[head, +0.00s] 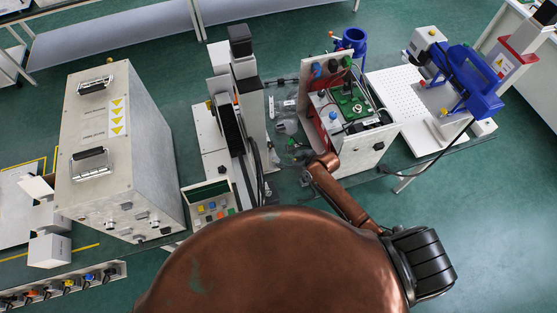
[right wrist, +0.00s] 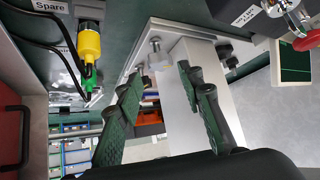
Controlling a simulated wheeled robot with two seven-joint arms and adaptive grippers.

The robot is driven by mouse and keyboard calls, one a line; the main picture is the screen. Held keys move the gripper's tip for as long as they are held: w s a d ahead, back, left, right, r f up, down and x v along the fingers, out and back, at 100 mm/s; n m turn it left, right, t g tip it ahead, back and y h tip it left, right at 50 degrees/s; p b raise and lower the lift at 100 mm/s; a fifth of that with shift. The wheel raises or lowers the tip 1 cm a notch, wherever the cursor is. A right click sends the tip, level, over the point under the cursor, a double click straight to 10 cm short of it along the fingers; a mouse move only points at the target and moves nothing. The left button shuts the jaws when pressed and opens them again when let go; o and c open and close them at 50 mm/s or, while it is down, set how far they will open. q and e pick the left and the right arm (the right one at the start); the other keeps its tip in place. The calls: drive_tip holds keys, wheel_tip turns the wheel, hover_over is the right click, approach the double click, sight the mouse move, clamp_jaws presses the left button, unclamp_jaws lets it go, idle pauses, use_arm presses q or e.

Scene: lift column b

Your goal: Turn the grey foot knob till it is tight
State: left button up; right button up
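In the right wrist view, a small grey knob (right wrist: 155,45) stands on the edge of a pale plate beside a light grey column; I take it for the foot knob. My right gripper (right wrist: 160,84) has its two dark green-padded fingers apart, with nothing seen between them but the scene beyond. The knob appears past the fingertips, apart from them. In the head view, my right gripper (head: 299,154) is small and partly hidden by my copper arm, to the right of the lift column (head: 247,105). I cannot make out the knob there. My left gripper is not in view.
A panelled box with a green board (head: 349,101) stands close right of my right wrist. A large grey cabinet (head: 118,150) is at left. A blue device (head: 470,80) stands at far right. In the wrist view, a yellow plug (right wrist: 89,43) with cables hangs left of the fingers.

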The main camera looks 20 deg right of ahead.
sight(276, 160)
drive_tip(key=x, duration=0.4)
drive_tip(key=shift+w+a+f, duration=0.1)
drive_tip(key=shift+w+f, duration=0.05)
drive_tip(key=shift+f, duration=0.05)
drive_tip(key=shift+w+a+f, duration=0.1)
drive_tip(key=shift+c, duration=0.7)
drive_tip(key=c, duration=0.7)
drive_tip(key=m+h+p, duration=0.1)
drive_tip(key=p, duration=0.2)
drive_tip(key=shift+a+m+t, duration=0.15)
drive_tip(key=shift+m+t, duration=0.15)
drive_tip(key=shift+m, duration=0.1)
drive_tip(key=shift+c, duration=0.2)
drive_tip(key=shift+m+t+h+p, duration=0.4)
drive_tip(key=shift+m+h+p, duration=0.35)
drive_tip(key=shift+m, duration=0.25)
drive_tip(key=o, duration=0.9)
